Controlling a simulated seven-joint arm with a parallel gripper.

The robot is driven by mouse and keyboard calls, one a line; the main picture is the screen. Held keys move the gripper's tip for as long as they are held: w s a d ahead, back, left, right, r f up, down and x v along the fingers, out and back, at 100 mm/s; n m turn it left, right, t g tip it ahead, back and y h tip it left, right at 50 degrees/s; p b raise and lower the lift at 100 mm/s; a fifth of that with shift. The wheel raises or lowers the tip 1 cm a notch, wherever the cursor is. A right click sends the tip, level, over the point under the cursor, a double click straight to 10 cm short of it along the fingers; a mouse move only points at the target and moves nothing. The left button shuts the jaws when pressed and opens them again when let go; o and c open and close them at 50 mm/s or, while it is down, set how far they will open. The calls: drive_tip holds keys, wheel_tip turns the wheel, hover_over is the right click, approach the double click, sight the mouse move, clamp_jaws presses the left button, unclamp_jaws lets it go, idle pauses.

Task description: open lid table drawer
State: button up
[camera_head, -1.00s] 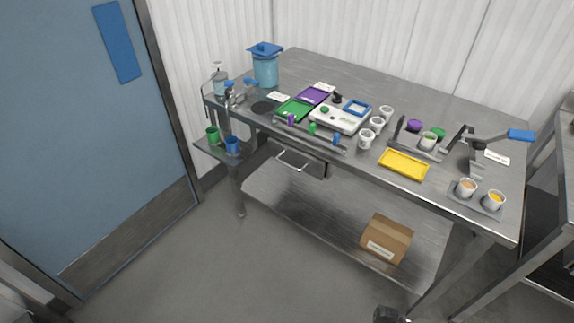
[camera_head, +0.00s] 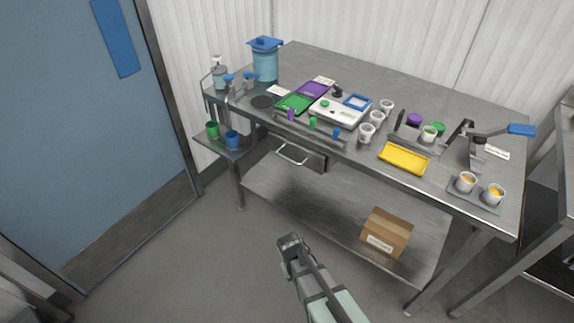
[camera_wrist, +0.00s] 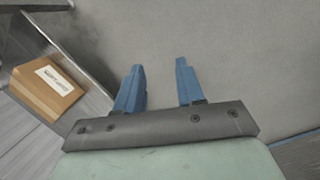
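The drawer (camera_head: 310,157) hangs under the table's front edge, left of the middle. Its metal bar handle (camera_head: 292,158) faces the room. The drawer looks shut, with no inside showing. The table (camera_head: 420,95) is steel. My gripper (camera_head: 288,240) is low in front of the table, below the drawer and apart from it. In the wrist view its two blue fingers (camera_wrist: 160,65) stand apart with only grey floor between them. The drawer is not in the wrist view.
A cardboard box (camera_head: 387,232) lies on the lower shelf (camera_head: 330,205); the box also shows in the wrist view (camera_wrist: 47,85). A side shelf (camera_head: 222,146) with green and blue cups juts out at left. The floor before the drawer is clear.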

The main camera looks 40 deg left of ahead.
drive_tip(key=w+a+r+n+t, duration=0.1)
drive_tip(key=a+r+t, duration=0.1)
drive_tip(key=a+r, duration=0.45)
drive_tip(key=a+r+n+t, duration=0.2)
drive_tip(key=a+r+t, duration=0.15)
drive_tip(key=a, duration=0.65)
drive_tip(key=w+a+r+n+t, duration=0.1)
drive_tip(key=a+r+t, duration=0.1)
drive_tip(key=a+r, duration=0.5)
drive_tip(key=m+t+h, duration=0.2)
drive_tip(key=t+h, duration=0.2)
drive_tip(key=t, duration=0.3)
approach(287, 159)
drive_tip(key=shift+n, duration=0.3)
drive_tip(key=x, duration=1)
drive_tip(key=shift+w+a+f, duration=0.2)
drive_tip(key=shift+w, duration=0.05)
clamp_jaws()
